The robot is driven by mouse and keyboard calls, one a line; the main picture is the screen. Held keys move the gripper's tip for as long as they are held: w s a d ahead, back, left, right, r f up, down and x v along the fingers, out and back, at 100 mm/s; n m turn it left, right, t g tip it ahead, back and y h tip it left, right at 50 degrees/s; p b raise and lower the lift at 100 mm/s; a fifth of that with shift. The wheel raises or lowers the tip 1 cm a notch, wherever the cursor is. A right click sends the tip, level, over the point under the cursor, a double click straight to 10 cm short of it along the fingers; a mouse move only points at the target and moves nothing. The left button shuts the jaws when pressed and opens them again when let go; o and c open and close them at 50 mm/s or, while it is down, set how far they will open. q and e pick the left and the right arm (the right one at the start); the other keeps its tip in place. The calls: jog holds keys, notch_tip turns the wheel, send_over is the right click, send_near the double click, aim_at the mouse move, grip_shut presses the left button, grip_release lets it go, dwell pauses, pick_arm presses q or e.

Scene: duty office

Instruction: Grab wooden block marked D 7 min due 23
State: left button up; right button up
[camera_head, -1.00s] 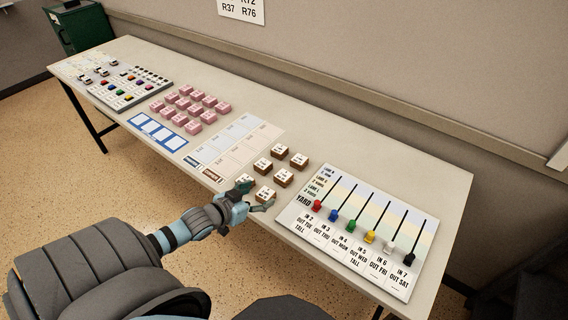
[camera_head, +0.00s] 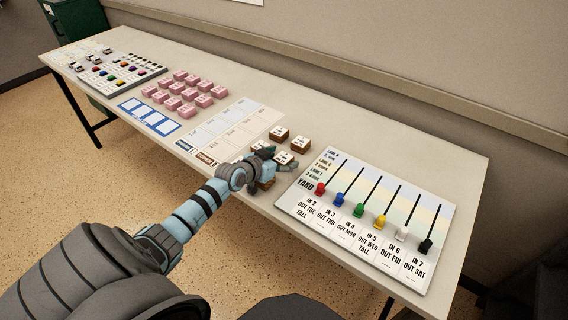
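Several small wooden blocks with white labelled tops stand on the table. One wooden block (camera_head: 279,133) is at the back, another block (camera_head: 299,144) is to its right, and a third block (camera_head: 284,157) is in front of them. Their lettering is too small for me to tell which is marked D. My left gripper (camera_head: 280,160) is over the group, its fingers spread on either side of the third block. I cannot tell whether they touch it. The gripper partly hides the nearer blocks. My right gripper is out of view.
A board with coloured sliders (camera_head: 365,215) lies close on the right. Pale printed sheets (camera_head: 228,130) lie left of the blocks, with pink blocks (camera_head: 189,95) and a blue-framed card (camera_head: 150,117) beyond. The table's back strip (camera_head: 350,140) is clear.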

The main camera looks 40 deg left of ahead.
pick_arm(q)
jog(key=shift+r, duration=0.1)
jog(key=c, duration=1.2)
jog(key=shift+r, duration=0.1)
